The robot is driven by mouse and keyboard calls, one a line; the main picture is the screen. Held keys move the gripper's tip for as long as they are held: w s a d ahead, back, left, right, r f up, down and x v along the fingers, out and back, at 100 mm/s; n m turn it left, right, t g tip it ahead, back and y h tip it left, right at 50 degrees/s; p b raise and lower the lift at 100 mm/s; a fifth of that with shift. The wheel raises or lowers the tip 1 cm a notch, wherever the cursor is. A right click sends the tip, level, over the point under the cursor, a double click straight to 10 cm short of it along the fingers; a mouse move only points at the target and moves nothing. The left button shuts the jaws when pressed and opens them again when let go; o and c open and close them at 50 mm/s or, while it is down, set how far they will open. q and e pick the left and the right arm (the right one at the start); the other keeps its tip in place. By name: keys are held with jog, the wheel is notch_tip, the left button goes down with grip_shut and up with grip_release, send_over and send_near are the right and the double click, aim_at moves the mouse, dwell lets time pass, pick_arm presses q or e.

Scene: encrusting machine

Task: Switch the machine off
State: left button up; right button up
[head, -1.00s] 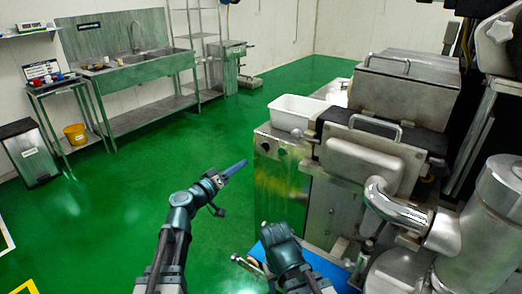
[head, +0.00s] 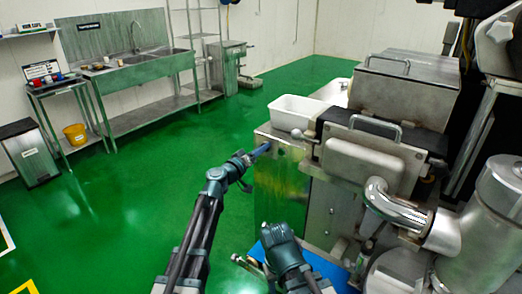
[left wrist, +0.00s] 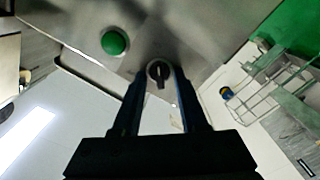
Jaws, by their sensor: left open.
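The machine (head: 281,190) is a steel cabinet at the right of the head view. My left gripper (head: 262,149) is at the upper part of its front panel. In the left wrist view a dark rotary knob (left wrist: 158,72) sits on the panel, with its pointer roughly vertical in the picture. The open fingers of my left gripper (left wrist: 160,80) stand on either side of the knob; contact cannot be told. A green button (left wrist: 115,42) is up and left of the knob. My right arm (head: 285,260) shows at the bottom; its finger state is unclear.
A white tub (head: 297,112) stands on top of the machine, above the panel. A steel pipe elbow (head: 395,207) and a lidded housing (head: 410,88) are to the right. The green floor (head: 120,200) to the left is clear. A sink bench (head: 130,65) stands at the back wall.

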pick_arm(q)
grip_shut()
dwell(0.5)
jog(key=shift+f+n, duration=0.2)
jog(key=shift+n, duration=8.7)
jog(key=shift+s, duration=0.1)
grip_release()
